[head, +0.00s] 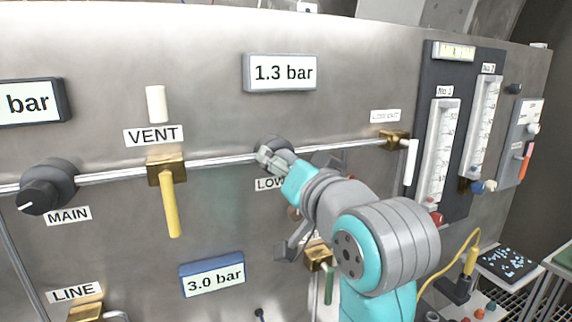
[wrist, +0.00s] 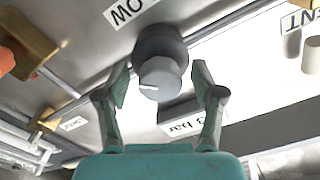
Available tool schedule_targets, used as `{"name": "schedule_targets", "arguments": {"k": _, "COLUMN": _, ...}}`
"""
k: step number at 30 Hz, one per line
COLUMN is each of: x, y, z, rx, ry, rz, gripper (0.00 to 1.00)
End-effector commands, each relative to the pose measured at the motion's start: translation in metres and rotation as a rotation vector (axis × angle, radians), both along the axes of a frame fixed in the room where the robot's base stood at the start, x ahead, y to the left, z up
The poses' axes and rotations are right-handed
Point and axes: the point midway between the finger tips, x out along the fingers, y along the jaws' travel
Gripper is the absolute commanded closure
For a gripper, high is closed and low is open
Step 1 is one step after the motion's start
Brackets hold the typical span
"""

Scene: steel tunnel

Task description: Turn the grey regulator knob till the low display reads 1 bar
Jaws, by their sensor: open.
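The grey regulator knob (head: 272,149) sits on the steel pipe, partly hidden behind my gripper (head: 272,161). The LOW label below it is partly covered. In the wrist view the knob (wrist: 160,78) has a dark collar and a pale pointer line. My gripper (wrist: 162,84) is open there, with one finger on each side of the knob and a visible gap to each. The display (head: 281,73) above the knob reads 1.3 bar. In the wrist view it is upside down and partly hidden.
The black MAIN knob (head: 48,187) and the yellow VENT lever (head: 171,204) are to the left. A blue-framed display (head: 212,274) below reads 3.0 bar. A white lever (head: 410,162) and flow tubes (head: 438,150) are to the right. Bare panel lies between the VENT lever and the knob.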

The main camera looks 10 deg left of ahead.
Motion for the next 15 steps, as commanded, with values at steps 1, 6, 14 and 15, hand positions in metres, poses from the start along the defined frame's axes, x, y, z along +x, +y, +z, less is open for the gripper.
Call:
{"name": "schedule_targets", "arguments": {"k": 1, "x": -0.0001, "y": 0.0, "z": 0.0001, "rx": 0.0, "ry": 0.0, "rz": 0.0, "gripper": 0.32}}
{"name": "schedule_targets", "arguments": {"k": 6, "x": -0.0001, "y": -0.0002, "z": 0.0001, "rx": 0.0, "ry": 0.0, "rz": 0.0, "gripper": 0.65}}
{"name": "schedule_targets", "arguments": {"k": 14, "x": -0.0001, "y": -0.0002, "z": 0.0, "rx": -0.002, "ry": -0.001, "rz": 0.0, "gripper": 0.93}}
{"name": "schedule_targets", "arguments": {"k": 15, "x": -0.0001, "y": -0.0003, "z": 0.0001, "rx": -0.004, "ry": -0.003, "rz": 0.0, "gripper": 0.93}}
